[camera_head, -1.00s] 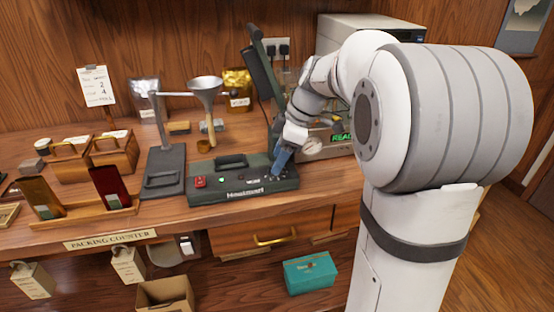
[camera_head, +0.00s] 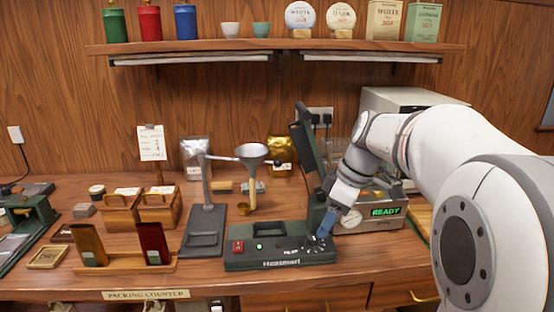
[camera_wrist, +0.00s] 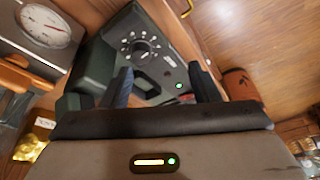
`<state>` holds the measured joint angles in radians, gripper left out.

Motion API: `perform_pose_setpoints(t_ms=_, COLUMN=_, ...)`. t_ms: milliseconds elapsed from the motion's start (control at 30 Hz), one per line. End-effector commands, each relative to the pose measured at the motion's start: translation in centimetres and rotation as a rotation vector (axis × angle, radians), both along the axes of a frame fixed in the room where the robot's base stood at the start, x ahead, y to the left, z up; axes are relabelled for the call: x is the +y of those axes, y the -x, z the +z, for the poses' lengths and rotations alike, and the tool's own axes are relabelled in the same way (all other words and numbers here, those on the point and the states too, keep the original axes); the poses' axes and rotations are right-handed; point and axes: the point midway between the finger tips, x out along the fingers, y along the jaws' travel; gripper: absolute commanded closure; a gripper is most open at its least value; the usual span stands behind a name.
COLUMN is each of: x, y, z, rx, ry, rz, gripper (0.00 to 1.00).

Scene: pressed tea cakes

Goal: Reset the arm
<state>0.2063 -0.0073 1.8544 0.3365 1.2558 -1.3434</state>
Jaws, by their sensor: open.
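My gripper (camera_head: 327,222) is at the right end of the dark green Heatmarl machine (camera_head: 262,262), close over its dial panel. In the wrist view my gripper's two dark fingers (camera_wrist: 162,82) stand apart with nothing between them. Beyond them I see the machine's panel, with a round dial (camera_wrist: 140,45) and a lit green light (camera_wrist: 179,86). I cannot tell whether a finger touches the panel. My white arm reaches in from the right.
A box with a READY display (camera_head: 385,211) stands just right of my gripper. The machine's raised lid (camera_head: 306,145) rises behind. A shelf (camera_head: 270,47) with tins and cups runs above.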

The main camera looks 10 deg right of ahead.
Motion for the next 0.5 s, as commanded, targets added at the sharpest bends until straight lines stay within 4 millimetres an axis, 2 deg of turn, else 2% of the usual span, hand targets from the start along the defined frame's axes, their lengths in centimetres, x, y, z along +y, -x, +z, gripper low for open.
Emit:
perform_pose_setpoints(t_ms=33, x=0.6, y=1.7, z=1.2, rx=0.019, ry=0.018, rz=-0.075, gripper=0.44)
perform_pose_setpoints(t_ms=133, x=1.3, y=4.9, z=1.5, rx=0.058, ry=0.056, rz=-0.266, gripper=0.44)
perform_pose_setpoints(t_ms=300, x=2.0, y=10.3, z=1.3, rx=0.083, ry=0.103, rz=-0.587, gripper=0.44)
perform_pose_setpoints(t_ms=500, x=2.2, y=15.2, z=0.4, rx=0.074, ry=0.113, rz=-0.887, gripper=0.44)
